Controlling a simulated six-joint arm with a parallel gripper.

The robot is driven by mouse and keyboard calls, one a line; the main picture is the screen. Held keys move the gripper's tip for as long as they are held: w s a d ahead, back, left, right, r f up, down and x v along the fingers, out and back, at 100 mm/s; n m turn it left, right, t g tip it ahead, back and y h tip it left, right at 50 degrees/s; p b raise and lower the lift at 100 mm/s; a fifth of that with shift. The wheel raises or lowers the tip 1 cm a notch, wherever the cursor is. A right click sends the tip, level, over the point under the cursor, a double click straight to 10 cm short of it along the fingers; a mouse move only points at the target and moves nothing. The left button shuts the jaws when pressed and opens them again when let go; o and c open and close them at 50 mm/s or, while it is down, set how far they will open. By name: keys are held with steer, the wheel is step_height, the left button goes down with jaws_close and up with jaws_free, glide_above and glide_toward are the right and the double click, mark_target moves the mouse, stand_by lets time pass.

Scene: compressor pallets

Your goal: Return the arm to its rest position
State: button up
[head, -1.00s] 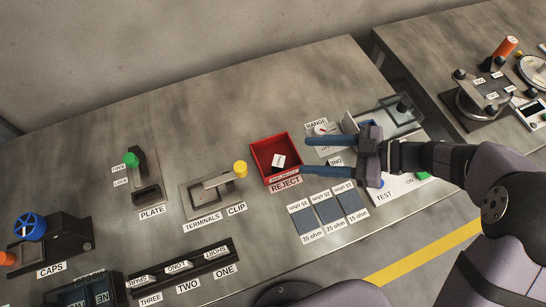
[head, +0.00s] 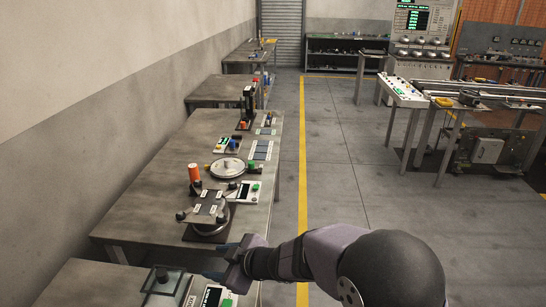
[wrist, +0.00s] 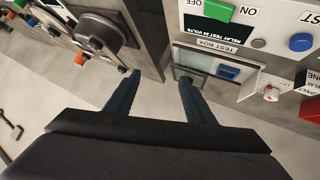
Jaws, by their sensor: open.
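My gripper (head: 212,261) shows at the bottom of the head view, over the near end of the front bench. In the wrist view my gripper (wrist: 160,77) has its two blue fingers apart with nothing between them. The fingers point toward the test box (wrist: 222,58), which has a clear lid. A panel with a green ON button (wrist: 221,12) and a blue button is beyond it. My arm reaches in from the lower right of the head view and hides part of the floor.
The near bench (head: 90,277) is mostly cut off. The bench behind it (head: 150,190) carries a round fixture, an orange cylinder (head: 195,173) and a white dial (head: 227,168). Open floor (head: 350,190) with a yellow line (head: 302,150) lies to the right. A conveyor (head: 480,95) stands farther right.

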steer(key=w+d+m+t+h+p, duration=0.15)
steer(key=d+m+h, duration=0.7)
steer(key=d, duration=1.45)
steer(key=s+d+f+m+g+h, duration=0.2)
steer(key=s+d+m+g, duration=0.15)
steer(key=s+d, duration=0.45)
steer(key=s+d+m+g+y, duration=0.1)
steer(key=s+d+m+g, duration=0.1)
steer(key=s, duration=1.1)
steer(key=shift+s+d+f+m+g+p, duration=0.3)
steer(key=shift+m+g+p, duration=0.15)
steer(key=shift+m+g, duration=0.5)
steer(key=shift+w, duration=0.1)
